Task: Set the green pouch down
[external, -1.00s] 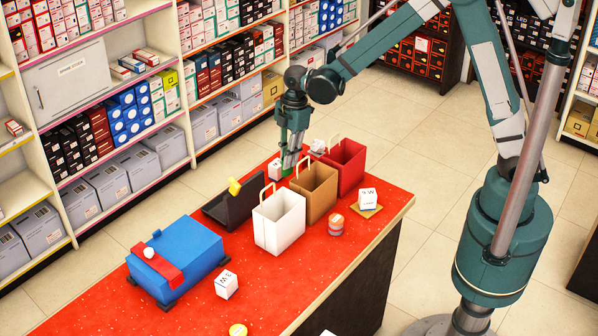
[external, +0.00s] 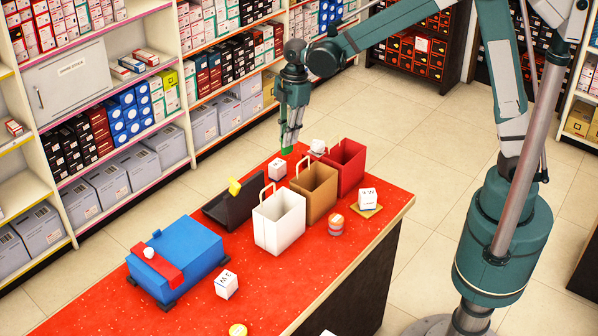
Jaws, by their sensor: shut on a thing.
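The green pouch (external: 287,150) shows as a small green patch at the tips of my gripper (external: 288,143). My gripper points down and is shut on the pouch, above the far end of the red counter (external: 330,225). The fingers hide part of the pouch. The pouch looks raised above the counter, just behind a white lettered cube (external: 277,168), though the exact gap is hard to tell.
A white bag (external: 279,222), a brown bag (external: 314,187) and a red bag (external: 345,166) stand in a row. Another white cube (external: 367,199) sits at right.

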